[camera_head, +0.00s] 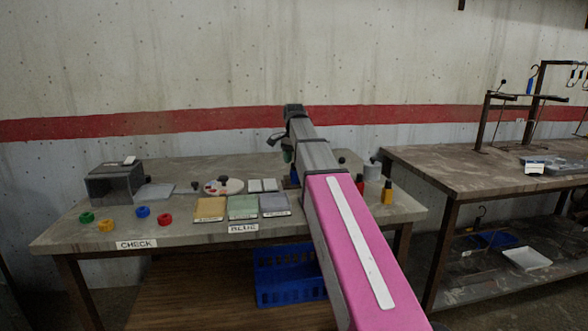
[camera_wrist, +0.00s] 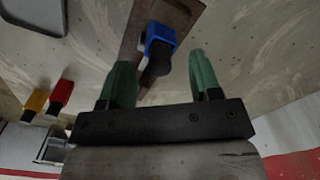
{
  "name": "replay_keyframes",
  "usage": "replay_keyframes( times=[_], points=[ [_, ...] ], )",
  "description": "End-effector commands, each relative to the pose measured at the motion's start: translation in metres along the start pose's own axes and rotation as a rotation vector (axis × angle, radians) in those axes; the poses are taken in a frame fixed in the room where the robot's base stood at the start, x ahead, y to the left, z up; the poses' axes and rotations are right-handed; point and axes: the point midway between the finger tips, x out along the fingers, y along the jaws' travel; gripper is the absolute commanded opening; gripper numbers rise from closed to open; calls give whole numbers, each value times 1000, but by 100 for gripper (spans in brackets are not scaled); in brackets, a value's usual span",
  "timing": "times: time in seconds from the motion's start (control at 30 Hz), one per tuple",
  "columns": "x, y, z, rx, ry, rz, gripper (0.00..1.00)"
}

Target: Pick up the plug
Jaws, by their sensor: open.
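A blue plug (camera_wrist: 160,36) with a dark rounded end shows in the wrist view, over a brown strip (camera_wrist: 132,58) on the table top. In the head view a small part of the blue plug (camera_head: 294,176) shows beside my arm, which hides the rest. My gripper (camera_wrist: 159,64) is open, with its two green fingers apart. The plug appears between and just beyond the fingertips, with a gap on each side. I cannot tell the height between them. In the head view one green finger of my gripper (camera_head: 288,155) shows.
A red piece (camera_head: 360,184) and a yellow piece (camera_head: 387,192) stand right of my arm. Coloured rings, flat tiles and a grey box (camera_head: 115,184) lie left on the table (camera_head: 190,228). A blue crate (camera_head: 285,280) stands below. Another bench (camera_head: 440,165) is at the right.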

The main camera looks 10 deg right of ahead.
Motion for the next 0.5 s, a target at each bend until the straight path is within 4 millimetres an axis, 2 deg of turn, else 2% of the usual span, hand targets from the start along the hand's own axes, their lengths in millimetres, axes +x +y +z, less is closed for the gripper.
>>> replay_keyframes(
  times=[0.03, 0.13, 0.37, 0.4, 0.47, 0.5],
  points=[
    [9, 1, 1, 0, -1, 2, 58],
    [18, 1, 1, 0, -1, 1, 58],
    [19, 0, 0, 0, 0, 0, 58],
    [19, 0, 0, 0, 0, 0, 51],
    [19, 0, 0, 0, 0, 0, 32],
    [19, 0, 0, 0, 0, 0, 19]
  ],
)
